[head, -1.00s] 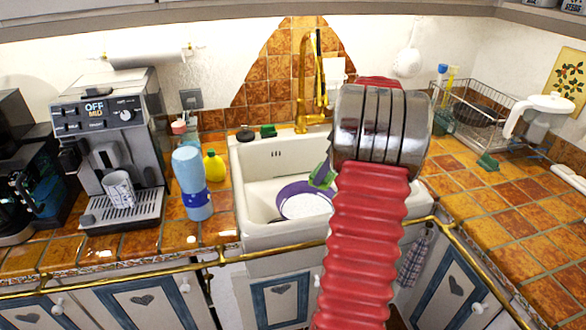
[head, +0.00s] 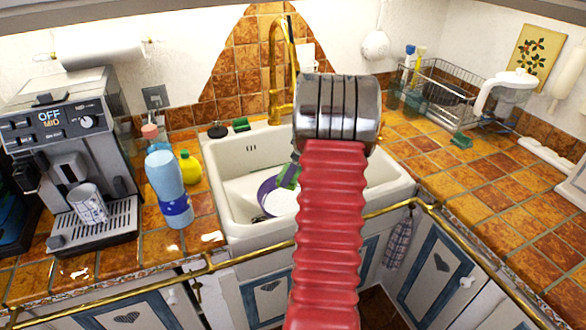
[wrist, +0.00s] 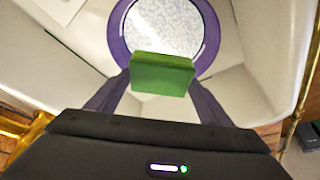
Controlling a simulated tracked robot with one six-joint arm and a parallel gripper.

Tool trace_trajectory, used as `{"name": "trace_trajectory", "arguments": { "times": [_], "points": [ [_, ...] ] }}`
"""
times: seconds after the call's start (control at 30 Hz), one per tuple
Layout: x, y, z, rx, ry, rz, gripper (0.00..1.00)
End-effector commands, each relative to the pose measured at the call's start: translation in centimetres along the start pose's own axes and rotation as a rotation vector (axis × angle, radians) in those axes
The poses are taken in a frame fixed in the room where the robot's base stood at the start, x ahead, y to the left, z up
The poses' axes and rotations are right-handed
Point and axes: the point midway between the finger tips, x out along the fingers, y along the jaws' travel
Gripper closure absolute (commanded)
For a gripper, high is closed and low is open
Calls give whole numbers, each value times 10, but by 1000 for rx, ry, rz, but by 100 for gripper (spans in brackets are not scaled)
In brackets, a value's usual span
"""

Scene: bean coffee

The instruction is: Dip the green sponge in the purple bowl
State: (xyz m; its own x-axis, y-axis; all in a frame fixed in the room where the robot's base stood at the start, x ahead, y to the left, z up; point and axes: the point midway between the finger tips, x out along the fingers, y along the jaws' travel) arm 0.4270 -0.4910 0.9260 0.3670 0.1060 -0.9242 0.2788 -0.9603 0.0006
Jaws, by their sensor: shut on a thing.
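My gripper (wrist: 160,78) is shut on a green sponge (wrist: 162,75), with one dark finger on each side of it. In the wrist view, the purple bowl (wrist: 211,36) lies beyond the sponge, with white, foamy-looking contents. The sponge overlaps the bowl's near rim in that view; I cannot tell whether they touch. In the head view, the purple bowl (head: 265,189) sits in the white sink and the held green sponge (head: 289,176) appears at its upper right. My arm hides the bowl's right side and most of my gripper.
The white sink (head: 222,190) surrounds the bowl, with a brass tap (head: 274,70) behind. A brass rail (head: 240,255) runs along the front. A blue bottle (head: 165,178) and a yellow bottle (head: 190,168) stand left. Another green sponge (head: 240,124) lies on the sink's back rim.

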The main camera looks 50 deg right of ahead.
Motion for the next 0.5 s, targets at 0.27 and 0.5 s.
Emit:
{"name": "trace_trajectory", "arguments": {
  "times": [0.27, 0.5],
  "points": [
    [12, -1, 3, -3, 0, -3, 44],
    [28, -1, 9, -2, 0, -3, 44]
  ]
}}
